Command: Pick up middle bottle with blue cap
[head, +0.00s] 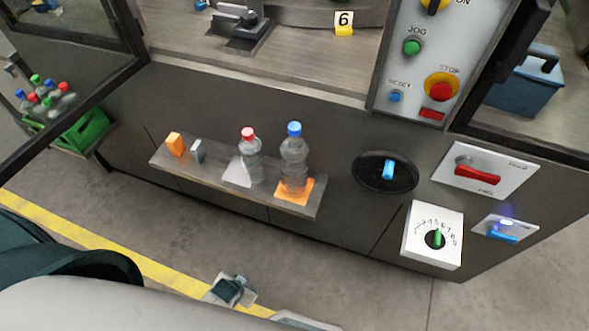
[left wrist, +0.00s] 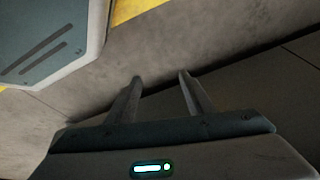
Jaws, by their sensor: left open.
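A clear bottle with a blue cap (head: 294,158) stands upright on an orange square at the right part of a narrow shelf (head: 222,182). A clear bottle with a red cap (head: 250,160) stands to its left, beside or on a white square. My left gripper (head: 230,290) is low at the bottom of the head view, in front of and below the shelf, apart from the bottles. In the left wrist view its two fingers (left wrist: 160,86) are spread with nothing between them. My right gripper is not in view.
A green crate (head: 88,130) with several capped bottles is at the far left. The floor before the shelf is clear.

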